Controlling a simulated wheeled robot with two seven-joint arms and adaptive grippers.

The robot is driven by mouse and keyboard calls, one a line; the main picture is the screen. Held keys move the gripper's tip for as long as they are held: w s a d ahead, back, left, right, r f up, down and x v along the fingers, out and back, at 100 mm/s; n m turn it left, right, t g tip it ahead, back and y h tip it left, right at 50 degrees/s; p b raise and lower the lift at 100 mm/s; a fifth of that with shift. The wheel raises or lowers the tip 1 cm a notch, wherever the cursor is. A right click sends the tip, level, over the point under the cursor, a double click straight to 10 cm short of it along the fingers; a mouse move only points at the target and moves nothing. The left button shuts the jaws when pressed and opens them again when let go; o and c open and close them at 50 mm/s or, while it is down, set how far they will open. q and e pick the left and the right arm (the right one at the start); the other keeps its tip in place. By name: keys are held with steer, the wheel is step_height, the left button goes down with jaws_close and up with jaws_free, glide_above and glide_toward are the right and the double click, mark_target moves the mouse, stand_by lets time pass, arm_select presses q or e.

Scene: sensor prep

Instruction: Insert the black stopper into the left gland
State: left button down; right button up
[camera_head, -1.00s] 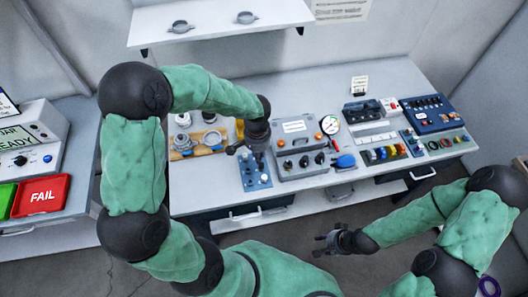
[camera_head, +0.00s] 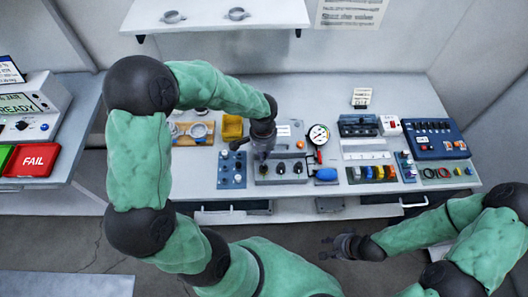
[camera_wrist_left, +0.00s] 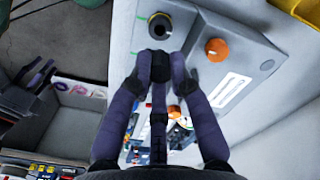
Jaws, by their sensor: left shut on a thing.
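The grey box (camera_head: 274,178) stands on the bench with several dark glands in its front part. The left gland (camera_head: 263,168) is close below my left gripper (camera_head: 262,152). In the left wrist view my left gripper (camera_wrist_left: 160,75) is shut on the black stopper (camera_wrist_left: 152,64). A dark ring-shaped gland (camera_wrist_left: 160,27) shows just beyond the stopper; I cannot tell if they touch. The stopper is hidden by the gripper in the head view. My right gripper (camera_head: 335,247) looks open and empty, in front of the bench at lower right.
A blue block with small parts (camera_head: 232,170) lies left of the box. A pressure gauge (camera_head: 318,134) and a blue item (camera_head: 326,174) are at its right. A yellow bin (camera_head: 232,128) stands behind. An orange knob (camera_wrist_left: 217,50) is on the box. Bare bench lies at left front.

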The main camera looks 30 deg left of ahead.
arm_select(q)
steer(key=shift+f+b, duration=1.8)
steer(key=shift+f, duration=0.7)
steer(key=shift+f+b, duration=1.1)
steer(key=shift+f, duration=0.15)
stand_by(1.5)
steer(key=c, duration=1.1)
jaws_free()
steer(key=shift+o, duration=0.2)
steer(key=shift+r, duration=0.1)
steer(key=shift+r+p, duration=2.7)
steer(key=shift+r, duration=0.8)
